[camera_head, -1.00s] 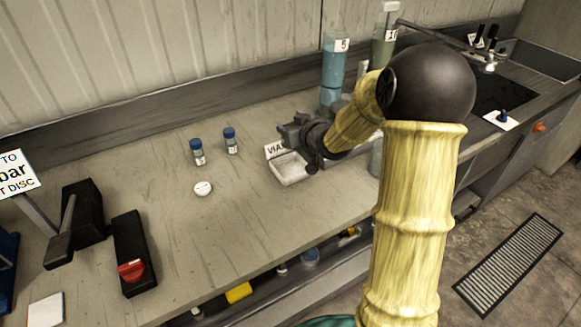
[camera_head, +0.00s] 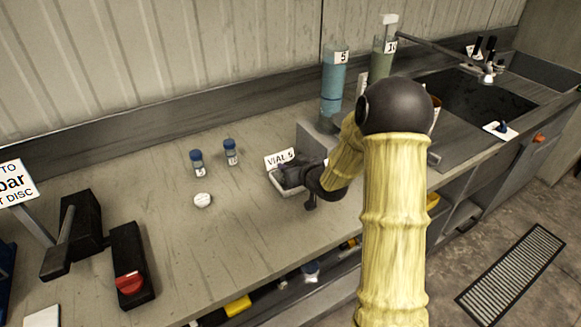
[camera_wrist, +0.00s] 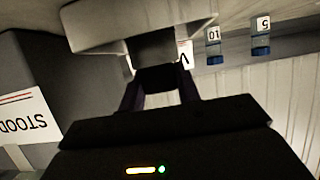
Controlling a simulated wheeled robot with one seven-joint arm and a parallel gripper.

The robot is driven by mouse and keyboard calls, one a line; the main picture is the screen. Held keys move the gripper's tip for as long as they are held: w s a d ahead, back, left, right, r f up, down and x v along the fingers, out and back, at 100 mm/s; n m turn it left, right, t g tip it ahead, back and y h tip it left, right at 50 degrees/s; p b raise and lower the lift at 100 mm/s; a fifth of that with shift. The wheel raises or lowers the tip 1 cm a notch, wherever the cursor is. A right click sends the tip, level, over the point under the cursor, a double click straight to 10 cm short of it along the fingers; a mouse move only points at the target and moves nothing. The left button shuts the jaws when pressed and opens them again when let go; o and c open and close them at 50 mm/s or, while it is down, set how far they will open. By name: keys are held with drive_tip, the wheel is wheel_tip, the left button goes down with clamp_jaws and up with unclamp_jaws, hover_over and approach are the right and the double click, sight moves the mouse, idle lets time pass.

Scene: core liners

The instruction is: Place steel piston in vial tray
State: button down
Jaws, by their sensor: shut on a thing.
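The vial tray (camera_head: 288,194) is a small pale tray on the bench behind the middle, with a "VIALS" card (camera_head: 279,158) at its back. My gripper (camera_head: 288,175) is low over the tray and hides most of its inside. In the wrist view my gripper (camera_wrist: 160,82) is shut on a dark grey block-like piece (camera_wrist: 153,48), which I take as the steel piston. The piece reaches to the pale tray (camera_wrist: 140,22); I cannot tell whether it touches the tray floor.
Two blue-capped vials (camera_head: 231,152) and a white round disc (camera_head: 202,200) stand left of the tray. A grey block (camera_head: 316,142) stands right behind it, near tall cylinders marked 5 (camera_head: 333,80) and 10 (camera_head: 382,60). A black device with a red knob (camera_head: 130,282) is front left. The bench between is clear.

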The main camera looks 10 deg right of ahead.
drive_tip(key=shift+f, duration=0.2)
drive_tip(key=shift+f, duration=0.2)
drive_tip(key=c, duration=1)
unclamp_jaws()
drive_tip(key=shift+r, duration=0.15)
drive_tip(key=v, duration=1.2)
drive_tip(key=shift+b, duration=0.3)
